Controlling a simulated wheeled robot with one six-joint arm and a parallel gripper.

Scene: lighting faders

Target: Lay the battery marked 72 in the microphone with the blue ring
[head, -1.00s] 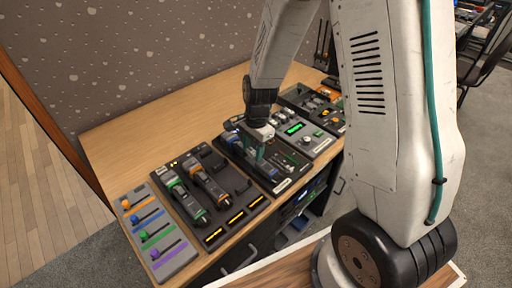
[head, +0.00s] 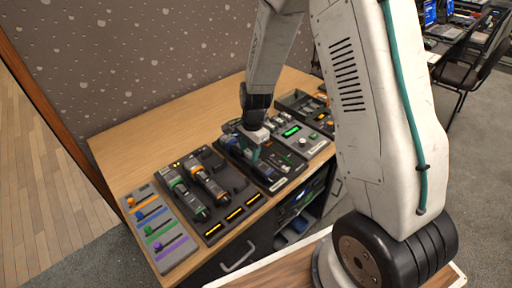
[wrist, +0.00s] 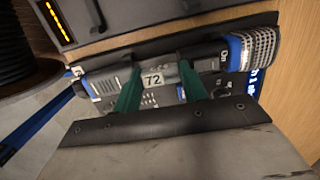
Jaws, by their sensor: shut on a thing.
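The battery marked 72 (wrist: 152,80) sits between the green fingers of my gripper (wrist: 161,70) in the wrist view. The gripper is shut on it. Directly beneath is the dark microphone with the blue ring (wrist: 236,52), with its silver mesh head at the right. The battery lines up with the microphone's body; I cannot tell whether it rests in the bay or is held just above it. In the head view my gripper (head: 254,152) is low over the black tray (head: 284,183) that holds this microphone; the battery is too small to make out there.
Left of it, another tray holds a green-ringed microphone (head: 188,196) and an orange-ringed microphone (head: 208,181). A grey panel with coloured faders (head: 155,228) lies at the desk's left end. A console with a green display (head: 292,131) stands to the right. The desk's back is bare.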

